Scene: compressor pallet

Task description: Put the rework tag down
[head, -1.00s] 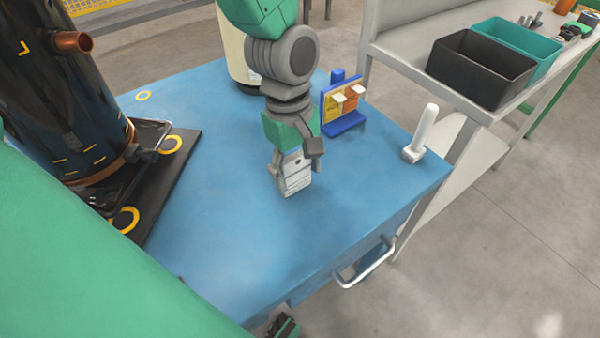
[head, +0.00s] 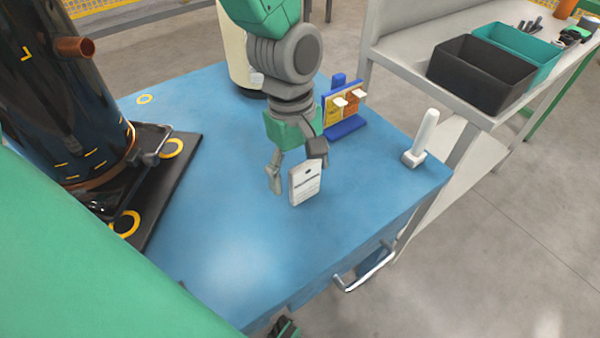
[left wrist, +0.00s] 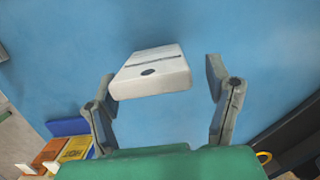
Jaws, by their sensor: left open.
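The rework tag (head: 305,183) is a white card with dark print lines and a dark spot near its top edge. It looks upright at the blue table top; whether its lower edge touches the table I cannot tell. My left gripper (head: 296,170) is over it with the fingers spread. In the left wrist view the tag (left wrist: 151,74) lies between the open fingers (left wrist: 160,90), close to the left finger and well apart from the right one. Whether it touches the left finger is unclear.
A blue stand with yellow and orange cards (head: 342,108) is behind the gripper. A white upright handle (head: 421,139) stands at the table's right corner. A dark compressor tank (head: 65,100) stands at left. The blue table's front (head: 240,250) is clear. Black (head: 480,75) and teal bins sit on a bench.

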